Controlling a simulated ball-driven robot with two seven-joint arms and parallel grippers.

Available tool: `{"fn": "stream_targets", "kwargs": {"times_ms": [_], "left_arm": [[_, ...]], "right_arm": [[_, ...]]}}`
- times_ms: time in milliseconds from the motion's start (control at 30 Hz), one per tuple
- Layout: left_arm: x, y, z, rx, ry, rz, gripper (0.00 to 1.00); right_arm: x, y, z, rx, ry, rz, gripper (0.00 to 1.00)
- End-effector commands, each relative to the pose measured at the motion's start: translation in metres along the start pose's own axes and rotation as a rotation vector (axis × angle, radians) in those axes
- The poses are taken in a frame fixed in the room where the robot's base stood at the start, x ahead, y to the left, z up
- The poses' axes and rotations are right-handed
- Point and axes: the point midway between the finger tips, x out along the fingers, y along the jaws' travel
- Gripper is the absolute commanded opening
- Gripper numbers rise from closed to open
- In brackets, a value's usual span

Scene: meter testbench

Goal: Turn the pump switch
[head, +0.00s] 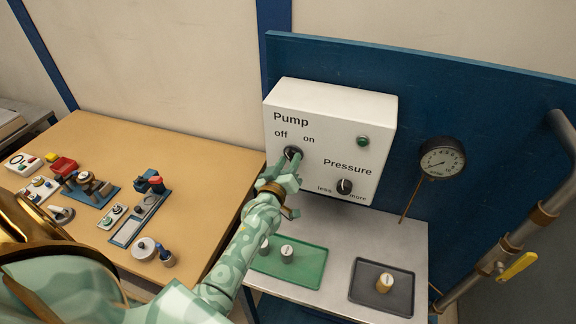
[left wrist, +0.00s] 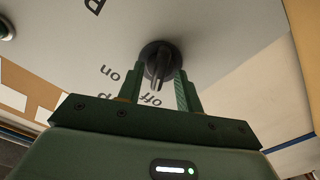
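The pump switch (head: 293,153) is a round black knob on the white control box (head: 318,118), below the words "off" and "on". In the left wrist view the knob (left wrist: 158,62) shows with its raised grip between my fingertips. My left gripper (head: 283,168) is at the knob. In the left wrist view its two fingers (left wrist: 158,78) stand apart, one on each side of the grip, with a visible gap. Contact with the knob's rim cannot be told. In the head view the fingers partly cover the knob. My right gripper is in neither view.
The box also carries a green lamp (head: 362,141) and the pressure knob (head: 344,186). A gauge (head: 442,159) and a pipe with a yellow lever (head: 517,266) stand to the right. Green (head: 310,263) and dark (head: 398,297) trays lie below. The wooden table (head: 150,143) holds several small parts.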

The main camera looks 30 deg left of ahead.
Motion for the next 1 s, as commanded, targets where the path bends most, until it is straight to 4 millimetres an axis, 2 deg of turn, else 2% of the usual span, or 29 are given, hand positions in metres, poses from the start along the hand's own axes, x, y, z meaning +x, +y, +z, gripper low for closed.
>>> {"fn": "stream_targets", "kwargs": {"times_ms": [133,167,267,300,667,1000], "left_arm": [[0.0,0.0,-0.001,0.0,0.0,0.0,0.35],[0.0,0.0,-0.001,0.0,0.0,0.0,0.3],[0.0,0.0,0.0,0.001,0.0,0.0,0.02],[0.0,0.0,0.0,0.001,0.0,0.0,0.0],[-0.001,0.0,-0.001,0.035,-0.001,0.0,0.0],[-0.001,0.002,-0.001,0.252,-0.003,0.0,0.0]], "right_arm": [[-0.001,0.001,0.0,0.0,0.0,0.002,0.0],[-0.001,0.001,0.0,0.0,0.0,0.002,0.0],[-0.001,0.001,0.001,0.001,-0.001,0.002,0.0],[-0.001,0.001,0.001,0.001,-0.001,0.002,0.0],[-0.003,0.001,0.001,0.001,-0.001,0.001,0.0],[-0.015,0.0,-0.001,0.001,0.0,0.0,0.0]]}}
